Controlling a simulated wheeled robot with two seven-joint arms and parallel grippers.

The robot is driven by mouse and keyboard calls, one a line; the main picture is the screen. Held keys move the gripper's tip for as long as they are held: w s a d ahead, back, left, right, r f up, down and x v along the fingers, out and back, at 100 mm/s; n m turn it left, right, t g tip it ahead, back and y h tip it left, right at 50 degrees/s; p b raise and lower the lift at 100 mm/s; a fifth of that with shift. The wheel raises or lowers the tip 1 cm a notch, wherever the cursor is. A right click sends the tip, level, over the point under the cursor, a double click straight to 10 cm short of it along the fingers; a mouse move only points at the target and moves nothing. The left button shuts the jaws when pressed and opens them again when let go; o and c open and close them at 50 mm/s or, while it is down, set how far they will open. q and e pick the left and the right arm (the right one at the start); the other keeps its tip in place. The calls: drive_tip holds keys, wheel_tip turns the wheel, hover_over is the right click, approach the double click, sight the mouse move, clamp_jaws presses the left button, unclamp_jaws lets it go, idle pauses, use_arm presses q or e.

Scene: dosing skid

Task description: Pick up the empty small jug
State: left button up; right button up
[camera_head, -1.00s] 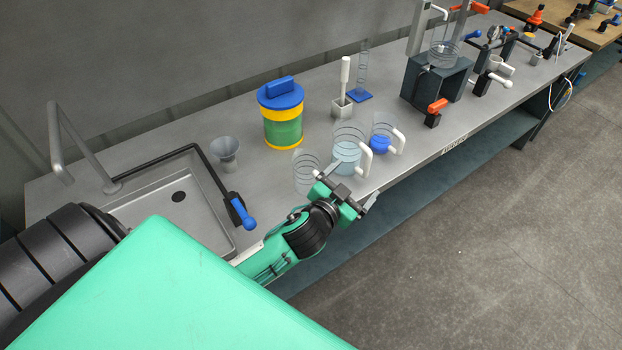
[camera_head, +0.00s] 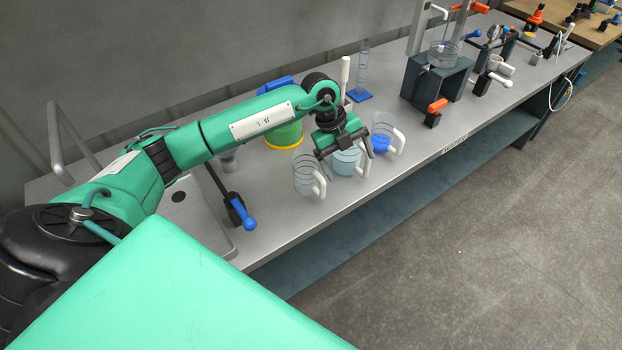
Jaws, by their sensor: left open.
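The empty small jug (camera_head: 303,176) is clear with ring marks and a white handle at its right. It stands upright on the grey counter, leftmost of three jugs. A jug of pale blue liquid (camera_head: 345,163) stands to its right, and a jug with darker blue liquid (camera_head: 380,143) is farther right. My left gripper (camera_head: 345,147) is open and empty. It hangs over the pale blue jug, up and right of the empty jug, and covers part of the pale blue jug's top. My right gripper does not show.
A blue-handled lever (camera_head: 240,213) stands by the sink, left of the jugs. The counter's front edge is close to the jugs.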

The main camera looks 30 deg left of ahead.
sight(309, 157)
use_arm(q)
drive_tip(key=a+r+n+y, duration=0.25)
drive_tip(key=a+y, duration=0.25)
drive_tip(key=a, duration=0.7)
drive_tip(key=shift+g, duration=0.4)
drive_tip(key=f+p, duration=0.1)
drive_tip(key=f, duration=0.2)
drive_tip(key=f+p, duration=0.1)
drive_tip(key=f, duration=0.3)
drive_tip(key=shift+w+d+f, duration=0.15)
drive_tip(key=shift+w, duration=0.05)
drive_tip(key=shift+f, duration=0.55)
drive_tip(key=f+p, duration=0.1)
drive_tip(key=f, duration=0.1)
drive_tip(key=s+f+p, duration=0.1)
drive_tip(key=f, duration=0.1)
drive_tip(key=shift+w+f, duration=0.1)
drive_tip(key=shift+f, duration=0.55)
drive_tip(key=c, duration=1.1)
drive_tip(key=shift+r, duration=0.1)
